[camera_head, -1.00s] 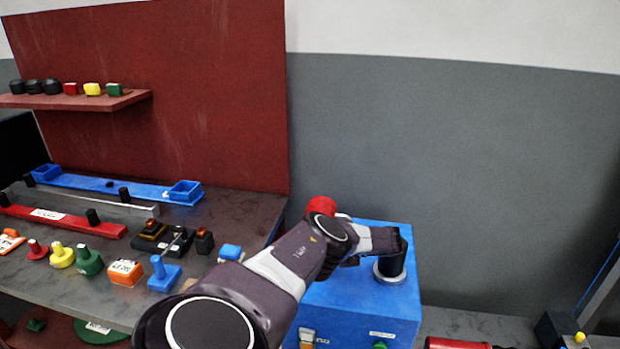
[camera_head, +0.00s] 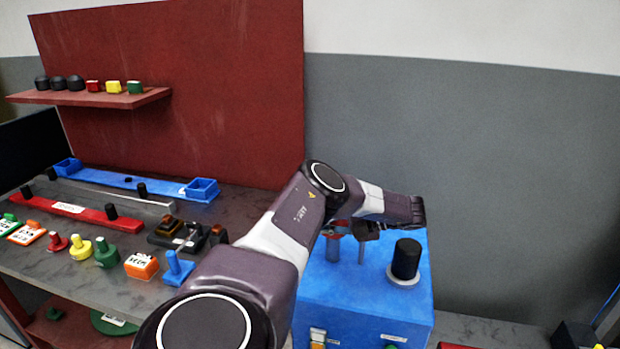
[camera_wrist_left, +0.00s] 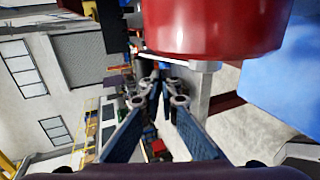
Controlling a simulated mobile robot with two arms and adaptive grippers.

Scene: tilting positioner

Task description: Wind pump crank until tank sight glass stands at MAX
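The blue pump box (camera_head: 365,300) stands right of centre in the head view. A black round cap (camera_head: 405,260) on a pale collar and two thin grey posts (camera_head: 333,247) rise from its top. A red part (camera_head: 340,226) shows by the posts, mostly behind my arm. My left gripper (camera_head: 366,230) is over the box by the posts, largely covered by its wrist. In the left wrist view its fingers (camera_wrist_left: 162,95) lean close together with a narrow gap; any grip is unclear. A large red cylinder (camera_wrist_left: 212,25) is right above them. I cannot make out the sight glass.
A grey bench (camera_head: 90,280) on the left holds coloured knobs, blocks and a blue rail (camera_head: 135,183). A red panel (camera_head: 200,90) with a shelf (camera_head: 90,97) stands behind it. The grey wall right of the box is clear.

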